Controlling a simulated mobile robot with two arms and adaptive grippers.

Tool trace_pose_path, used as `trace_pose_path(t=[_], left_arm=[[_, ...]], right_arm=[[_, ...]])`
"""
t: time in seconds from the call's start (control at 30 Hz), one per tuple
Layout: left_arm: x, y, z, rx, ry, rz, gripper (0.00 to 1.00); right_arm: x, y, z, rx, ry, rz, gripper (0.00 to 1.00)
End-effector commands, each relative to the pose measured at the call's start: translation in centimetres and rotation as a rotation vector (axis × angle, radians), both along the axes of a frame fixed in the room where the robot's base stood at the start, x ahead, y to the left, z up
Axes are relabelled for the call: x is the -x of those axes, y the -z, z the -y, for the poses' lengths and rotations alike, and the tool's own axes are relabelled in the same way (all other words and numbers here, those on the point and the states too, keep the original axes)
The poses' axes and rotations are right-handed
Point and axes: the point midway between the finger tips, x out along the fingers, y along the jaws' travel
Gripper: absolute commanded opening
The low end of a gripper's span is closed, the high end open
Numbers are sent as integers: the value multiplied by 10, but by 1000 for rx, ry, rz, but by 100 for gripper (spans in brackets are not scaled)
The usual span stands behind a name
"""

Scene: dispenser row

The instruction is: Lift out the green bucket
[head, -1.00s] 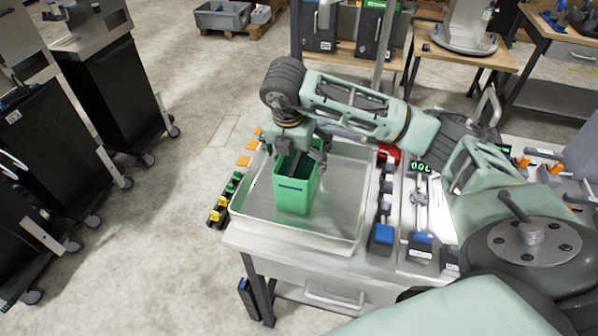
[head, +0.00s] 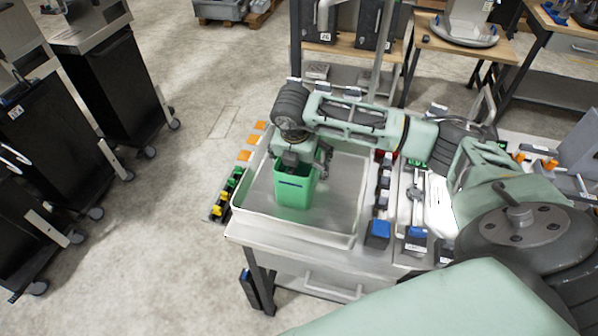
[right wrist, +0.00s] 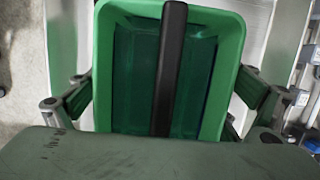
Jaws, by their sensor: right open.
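The green bucket (head: 295,188) stands upright in a shallow metal tray (head: 345,222) on the table. Its open top, with a dark bar across the middle, fills the right wrist view (right wrist: 172,70). My right gripper (head: 303,162) is over the bucket from above. In the right wrist view, its two fingers show at the left and right sides of the bucket, spread apart and outside its walls. I cannot tell whether they touch the walls. Part of the rim is hidden by the gripper in the head view. My left gripper is not in view.
Blue-fronted dispensers (head: 378,232) line the table right of the tray. Orange, green and yellow parts (head: 222,205) sit along the tray's left edge. Dark carts (head: 110,90) stand at far left. The floor left of the table is clear.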

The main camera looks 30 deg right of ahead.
Motion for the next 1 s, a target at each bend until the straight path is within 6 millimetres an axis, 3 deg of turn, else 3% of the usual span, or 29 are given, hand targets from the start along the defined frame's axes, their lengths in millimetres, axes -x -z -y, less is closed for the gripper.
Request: trace_pose_path(t=[0.7,1.0], left_arm=[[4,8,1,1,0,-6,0],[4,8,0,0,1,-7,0]], right_arm=[[0,3,0,0,0,0,94],[0,4,0,-1,0,1,69]])
